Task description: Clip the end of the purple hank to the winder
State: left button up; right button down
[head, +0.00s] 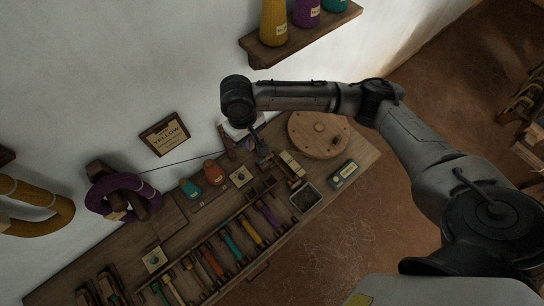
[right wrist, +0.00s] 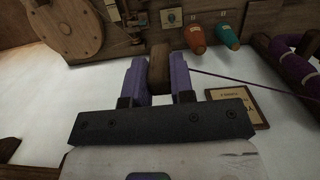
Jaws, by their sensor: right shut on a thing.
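The purple hank (head: 122,196) hangs on a wooden holder at the wall on the left; it also shows at the right edge of the right wrist view (right wrist: 295,68). A thin purple thread (right wrist: 245,83) runs from it to my right gripper (head: 262,150). In the right wrist view the gripper's two fingers (right wrist: 159,75) are shut on a brown wooden piece (right wrist: 159,66), where the thread seems to end. My left gripper is out of view.
Red (head: 214,173) and teal (head: 190,188) cones stand on the bench below the thread. A rack (head: 235,240) of coloured bobbins and a small dark tray (head: 305,198) lie in front. A sign reading YELLOW (head: 164,134) is on the wall. A shelf (head: 300,35) with cones is above.

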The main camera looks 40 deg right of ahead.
jog(key=d+f+b, duration=0.2)
jog(key=f+b, duration=0.5)
jog(key=f, duration=0.6)
jog(key=d+f+b, duration=0.2)
jog(key=f+b, duration=0.5)
jog(key=f, duration=0.6)
jog(key=s+d+f+b, duration=0.1)
jog(key=d+f+b, duration=0.2)
jog(key=f+b, duration=0.4)
notch_tip(320, 180, down, 7)
jog(key=shift+r+b, duration=0.1)
jog(key=shift+b, duration=0.3)
jog(key=shift+p, duration=0.35)
jog(key=shift+f, duration=1.5)
